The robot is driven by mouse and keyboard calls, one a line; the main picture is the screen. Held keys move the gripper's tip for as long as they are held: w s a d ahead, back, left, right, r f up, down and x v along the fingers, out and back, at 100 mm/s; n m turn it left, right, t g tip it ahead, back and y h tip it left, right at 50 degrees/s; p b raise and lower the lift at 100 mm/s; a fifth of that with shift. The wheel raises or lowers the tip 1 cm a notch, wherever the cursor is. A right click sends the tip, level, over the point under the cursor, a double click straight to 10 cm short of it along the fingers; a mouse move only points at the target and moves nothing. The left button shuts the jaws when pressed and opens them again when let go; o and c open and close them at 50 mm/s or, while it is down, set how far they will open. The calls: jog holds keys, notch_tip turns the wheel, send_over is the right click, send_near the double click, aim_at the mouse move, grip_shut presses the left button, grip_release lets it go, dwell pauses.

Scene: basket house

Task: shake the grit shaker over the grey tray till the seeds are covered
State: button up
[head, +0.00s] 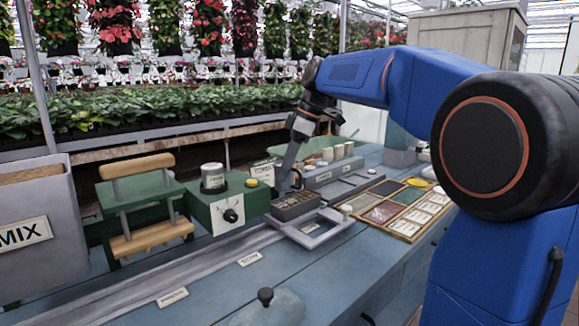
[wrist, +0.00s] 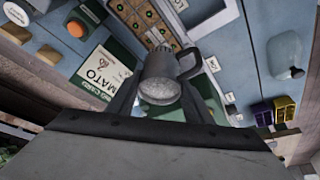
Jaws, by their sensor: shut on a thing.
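The grey tray (head: 298,206) is a small dark grey celled block at the rear of a light grey frame, right of the green box. My gripper (head: 288,186) is low, just behind and above the tray's left part. In the wrist view my gripper (wrist: 160,108) is shut on the grit shaker (wrist: 158,70), a metal cylinder with a side handle and a speckled end facing the camera.
A TOMATO card (head: 262,172) stands behind. A wooden case of coloured compartments (head: 395,208) lies to the right. The bench front is mostly clear.

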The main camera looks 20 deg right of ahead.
jog(key=shift+s+a, duration=0.15)
jog(key=shift+a, duration=0.15)
jog(key=w+d, duration=0.4)
jog(key=d, duration=0.7)
jog(key=shift+w, duration=0.3)
dwell(5.0)
notch_tip(320, 180, up, 6)
dwell(0.8)
